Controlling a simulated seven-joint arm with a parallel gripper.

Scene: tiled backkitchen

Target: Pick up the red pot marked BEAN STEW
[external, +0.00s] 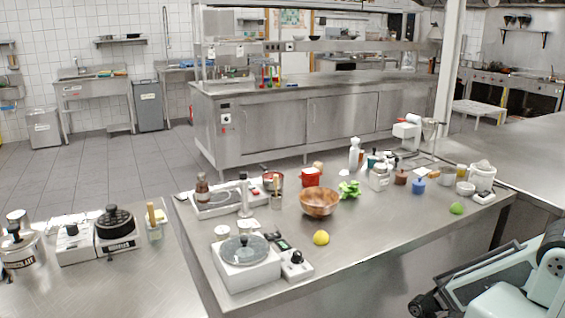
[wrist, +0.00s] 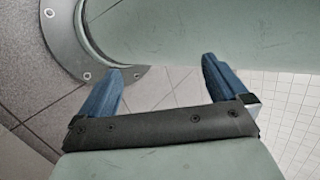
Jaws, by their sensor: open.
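A small red pot (external: 311,178) stands on the steel table, toward its far side, behind a brown wooden bowl (external: 319,203). Its marking is too small to read. A second reddish container (external: 273,180) stands to its left, beside a white tray-like unit. In the wrist view my gripper (wrist: 162,67) has its two blue fingers spread apart with nothing between them. It faces the tiled floor and a pale green part of my own body. My arm shows at the lower right of the external view, off the table's near right side, well away from the red pot.
Green crinkled leaves (external: 349,189), a white bottle (external: 355,154) and several jars stand right of the pot. A yellow lemon (external: 321,238), a lidded pan on a white hotplate (external: 246,264) and a green lime (external: 457,208) lie nearer.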

